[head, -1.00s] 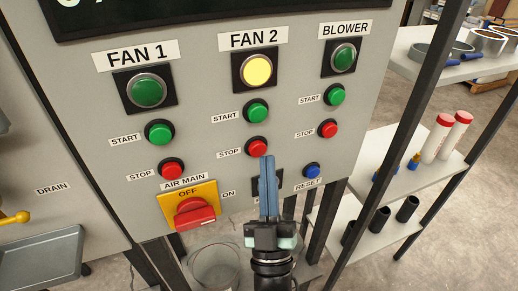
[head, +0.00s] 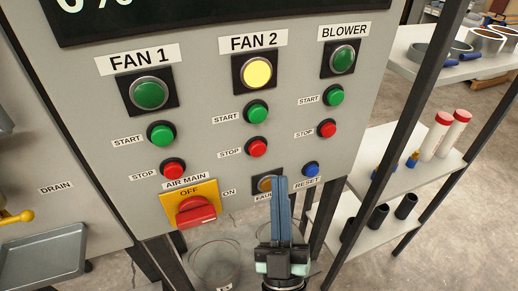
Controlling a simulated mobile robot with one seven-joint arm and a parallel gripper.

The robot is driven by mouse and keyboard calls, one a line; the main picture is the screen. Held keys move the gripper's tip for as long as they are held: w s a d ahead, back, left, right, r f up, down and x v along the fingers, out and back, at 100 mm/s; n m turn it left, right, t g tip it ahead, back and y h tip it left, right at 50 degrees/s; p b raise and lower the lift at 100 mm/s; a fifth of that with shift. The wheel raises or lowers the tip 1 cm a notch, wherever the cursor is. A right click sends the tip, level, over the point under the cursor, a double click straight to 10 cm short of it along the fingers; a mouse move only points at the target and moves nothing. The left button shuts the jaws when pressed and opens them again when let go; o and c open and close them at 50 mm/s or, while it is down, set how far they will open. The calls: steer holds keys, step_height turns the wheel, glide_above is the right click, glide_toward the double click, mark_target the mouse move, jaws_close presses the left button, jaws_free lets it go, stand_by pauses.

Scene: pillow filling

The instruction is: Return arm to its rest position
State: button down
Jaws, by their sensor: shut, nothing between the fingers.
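My gripper (head: 280,182) is in front of the lower part of the grey control panel (head: 215,120). Its blue fingers are shut together, empty, and point upward. The fingertips overlap the right side of an amber lamp (head: 264,184) and part of its label. I cannot tell from this view how far the fingertips are from the panel. The FAN 2 lamp (head: 257,73) is lit yellow. The FAN 1 lamp (head: 149,94) and the BLOWER lamp (head: 344,60) are green. The FAN 2 stop button (head: 256,147) and the blue reset button (head: 311,169) are uncovered.
The red AIR MAIN switch (head: 195,211) is at the panel's lower left. A clear container (head: 215,264) stands below it. A metal rack (head: 425,85) with bottles and dark cylinders is at right. A grey tray (head: 42,257) is at left.

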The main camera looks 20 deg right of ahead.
stand_by(0.3)
steer(key=w+a+r+y+p, duration=0.1)
steer(key=a+r, duration=0.1)
steer(key=r, duration=0.6)
steer(key=w+a+r+p, duration=0.1)
steer(key=w+a+r, duration=0.1)
steer(key=r, duration=0.7)
steer(key=w+a+r+m+t+y+p, duration=0.1)
steer(key=w+a+r, duration=0.1)
steer(key=r, duration=0.7)
steer(key=shift+w+a+y, duration=0.15)
steer(key=shift+y, duration=0.15)
steer(key=s+a+r+y+p, duration=0.1)
steer(key=s+a+r, duration=0.3)
steer(key=r, duration=0.4)
steer(key=s+a+r+y+p, duration=0.1)
steer(key=s+a+r+y, duration=0.2)
steer(key=r, duration=0.6)
steer(key=shift+s+a+r+t+y, duration=0.2)
steer(key=shift+s+a+t+y, duration=0.25)
steer(key=shift+s, duration=0.3)
